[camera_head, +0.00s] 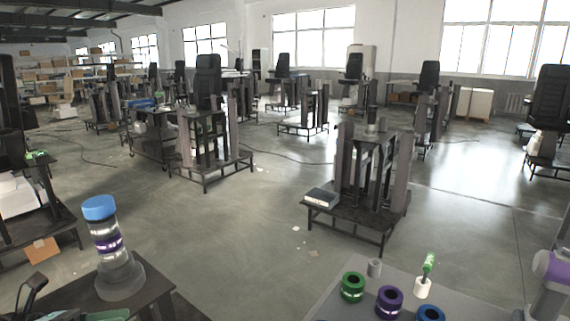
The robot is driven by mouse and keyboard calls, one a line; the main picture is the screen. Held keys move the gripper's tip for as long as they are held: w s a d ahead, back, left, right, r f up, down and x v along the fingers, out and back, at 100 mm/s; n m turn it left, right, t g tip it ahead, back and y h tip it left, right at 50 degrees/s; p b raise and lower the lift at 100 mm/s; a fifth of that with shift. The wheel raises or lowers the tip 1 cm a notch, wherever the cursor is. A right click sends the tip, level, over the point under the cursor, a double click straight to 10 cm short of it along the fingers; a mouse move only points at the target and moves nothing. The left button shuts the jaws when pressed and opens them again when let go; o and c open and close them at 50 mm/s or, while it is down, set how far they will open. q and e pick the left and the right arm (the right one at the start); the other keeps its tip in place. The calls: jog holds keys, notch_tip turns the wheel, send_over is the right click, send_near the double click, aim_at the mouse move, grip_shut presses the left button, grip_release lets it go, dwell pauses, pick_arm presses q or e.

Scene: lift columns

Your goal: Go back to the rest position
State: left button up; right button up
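Neither of my grippers can be made out in the head view. A purple and grey rounded part (550,275) cuts in at the right edge; it looks like an arm link, but no fingers show on it. A dark angular piece (30,292) stands at the lower left corner; I cannot tell what it is. What either gripper may hold is hidden.
A grey table (335,300) at the lower right bears green (353,287), purple (389,302) and blue rings. A blue-capped column (104,238) stands on a dark table (150,286) at lower left. Open floor (240,255) lies between, with a column stand (345,214) beyond.

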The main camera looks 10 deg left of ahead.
pick_arm(q)
jog(key=s+f+n+t+y+p, duration=0.1)
jog(key=s+f+n+t+y, duration=0.3)
jog(key=f+n, duration=0.7)
jog(key=s+f+n+t+y+p, duration=0.1)
jog(key=s+f+n+y, duration=0.4)
jog(key=f+n, duration=0.55)
jog(key=s+d+f+n+g+y, duration=0.1)
jog(key=s+d+f+n+g, duration=0.1)
jog(key=s+d+f+n, duration=0.3)
jog(key=s+d+f+n+g+y+p, duration=0.1)
jog(key=s+d+f+n+g, duration=0.2)
jog(key=s+d+n, duration=0.6)
jog(key=shift+s+d+f+n, duration=0.4)
jog(key=shift+d+f+n, duration=0.45)
jog(key=shift+d+n, duration=0.1)
pick_arm(e)
jog(key=shift+t, duration=0.6)
jog(key=w+r, duration=0.2)
jog(key=r, duration=0.1)
jog(key=w+r, duration=0.1)
jog(key=shift+w+d+r, duration=0.25)
jog(key=shift+r, duration=0.15)
